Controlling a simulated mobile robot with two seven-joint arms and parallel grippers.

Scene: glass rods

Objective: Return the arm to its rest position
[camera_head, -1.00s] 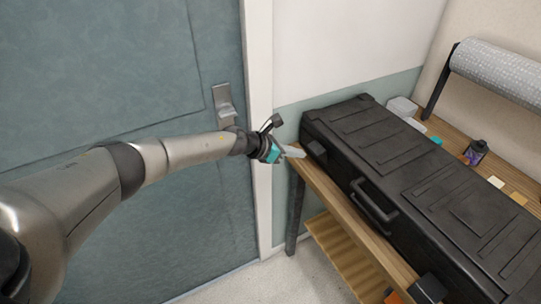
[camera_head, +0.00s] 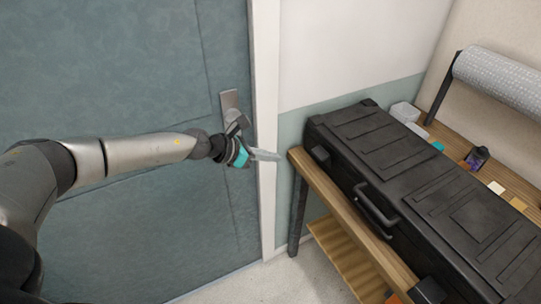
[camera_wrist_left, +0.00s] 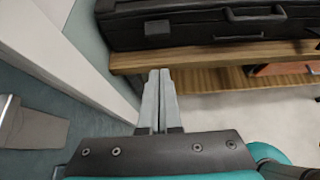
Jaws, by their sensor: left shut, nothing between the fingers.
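My left arm reaches in from the left in the head view. My left gripper (camera_head: 266,155) is shut and empty, pointing right, in the air in front of the white door frame and short of the table's left end. In the left wrist view the two grey fingers (camera_wrist_left: 158,85) lie side by side, with the wooden table edge beyond them. My right gripper is not in view.
A black case (camera_head: 400,180) lies on the wooden table (camera_head: 325,185), which has a lower shelf (camera_head: 345,255). The blue-grey door (camera_head: 110,70) has a metal handle plate (camera_head: 229,100) close behind my gripper.

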